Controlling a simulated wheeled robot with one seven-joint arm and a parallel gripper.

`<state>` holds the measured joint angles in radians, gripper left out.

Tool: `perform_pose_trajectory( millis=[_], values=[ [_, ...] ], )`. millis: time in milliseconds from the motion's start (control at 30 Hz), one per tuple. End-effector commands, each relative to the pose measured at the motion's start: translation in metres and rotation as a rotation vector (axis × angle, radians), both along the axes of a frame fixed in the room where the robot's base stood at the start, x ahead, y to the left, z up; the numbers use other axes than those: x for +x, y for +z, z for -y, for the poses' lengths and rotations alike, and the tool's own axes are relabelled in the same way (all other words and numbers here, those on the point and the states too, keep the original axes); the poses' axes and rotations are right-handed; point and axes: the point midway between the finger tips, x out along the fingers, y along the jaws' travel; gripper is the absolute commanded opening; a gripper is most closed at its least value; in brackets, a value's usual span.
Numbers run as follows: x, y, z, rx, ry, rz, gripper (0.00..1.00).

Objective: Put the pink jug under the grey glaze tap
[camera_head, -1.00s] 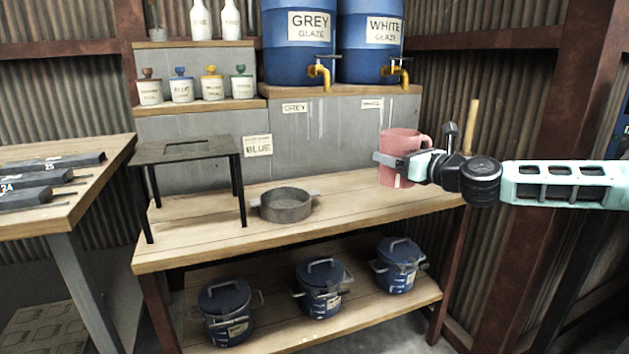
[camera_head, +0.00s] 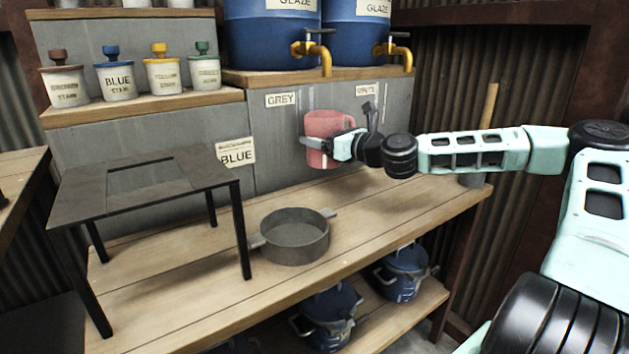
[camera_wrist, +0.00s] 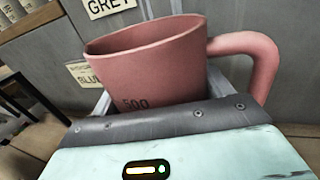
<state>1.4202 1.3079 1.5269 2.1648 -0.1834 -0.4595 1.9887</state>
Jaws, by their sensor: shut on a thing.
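The pink jug (camera_head: 325,126) is held upright above the bench, in front of the grey back panel. My gripper (camera_head: 318,143) is shut on it. In the wrist view the pink jug (camera_wrist: 150,65) shows a "500" mark, its open top and a handle to the right. The grey glaze tap (camera_head: 318,50) is yellow and sits on the left blue drum (camera_head: 270,40); it is above the jug and close to it in the picture. Much of the drum's label is cut off at the top. The "GREY" sign (camera_head: 281,99) is on the panel left of the jug.
The white glaze tap (camera_head: 398,54) is to the right. A round grey pan (camera_head: 294,240) stands on the bench (camera_head: 340,255) below the jug, with a black table-like stand (camera_head: 85,205) to its left. A wooden stick (camera_head: 489,105) rises at the bench's right end.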

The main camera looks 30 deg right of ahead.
Motion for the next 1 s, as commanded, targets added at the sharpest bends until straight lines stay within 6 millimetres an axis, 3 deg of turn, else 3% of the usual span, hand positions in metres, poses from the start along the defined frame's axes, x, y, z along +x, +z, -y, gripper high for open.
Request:
perform_pose_trajectory(
  millis=[100, 267, 567, 1000],
  values=[
    [0.0, -0.023, 0.0, 0.0, 0.0, 0.001, 0.37],
    [0.0, -0.035, 0.0, 0.0, 0.0, 0.001, 0.37],
    [0.0, -0.079, 0.0, 0.0, 0.0, 0.001, 0.37],
    [0.0, -0.085, 0.0, 0.001, 0.0, 0.002, 0.37]
  ],
)
